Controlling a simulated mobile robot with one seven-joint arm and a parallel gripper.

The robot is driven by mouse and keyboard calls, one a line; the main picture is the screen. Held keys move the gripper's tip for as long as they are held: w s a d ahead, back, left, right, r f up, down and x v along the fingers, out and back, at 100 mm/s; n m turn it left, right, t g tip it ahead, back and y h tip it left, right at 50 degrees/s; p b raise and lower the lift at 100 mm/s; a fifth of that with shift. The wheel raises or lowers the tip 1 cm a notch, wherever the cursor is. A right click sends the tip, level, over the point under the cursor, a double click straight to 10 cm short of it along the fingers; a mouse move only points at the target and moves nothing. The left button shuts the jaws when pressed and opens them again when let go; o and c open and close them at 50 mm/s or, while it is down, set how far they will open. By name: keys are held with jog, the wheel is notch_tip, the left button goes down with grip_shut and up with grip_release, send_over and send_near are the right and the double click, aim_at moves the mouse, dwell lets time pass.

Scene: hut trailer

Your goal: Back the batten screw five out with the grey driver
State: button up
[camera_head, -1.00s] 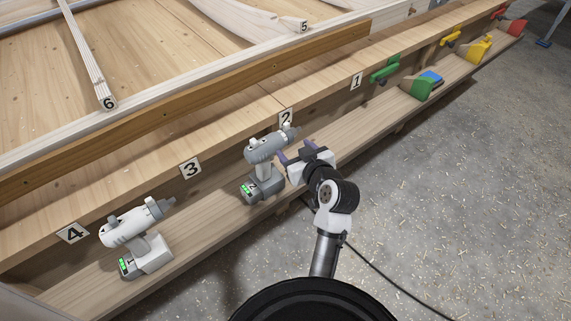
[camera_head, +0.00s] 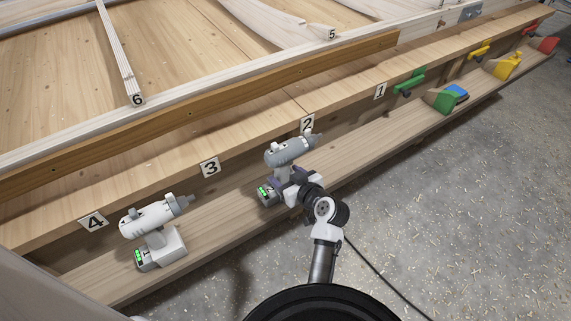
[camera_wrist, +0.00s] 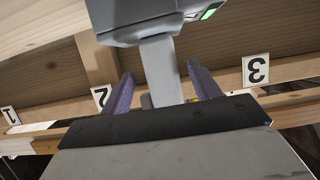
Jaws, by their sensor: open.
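The grey driver (camera_head: 290,150) stands upright on the lower shelf by the number 2 label, its nose pointing right. Its handle (camera_wrist: 164,70) shows in the wrist view between the two purple fingers. My gripper (camera_head: 284,178) is open around that handle, with gaps visible on both sides. The battery base with a green light (camera_wrist: 209,13) is at the top of the wrist view. The pale batten with the number 5 tag (camera_head: 332,34) lies on the boarded panel at the upper middle. I cannot make out a screw at it.
A white driver (camera_head: 150,220) stands on the shelf (camera_head: 215,222) by label 4. The ledge (camera_head: 255,137) overhangs behind the drivers.

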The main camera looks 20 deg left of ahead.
jog(key=x, duration=0.4)
jog(key=shift+w+a+p, duration=0.1)
jog(key=shift+a+p, duration=0.2)
jog(key=shift+p, duration=0.1)
grip_shut()
jog(key=shift+r, duration=0.2)
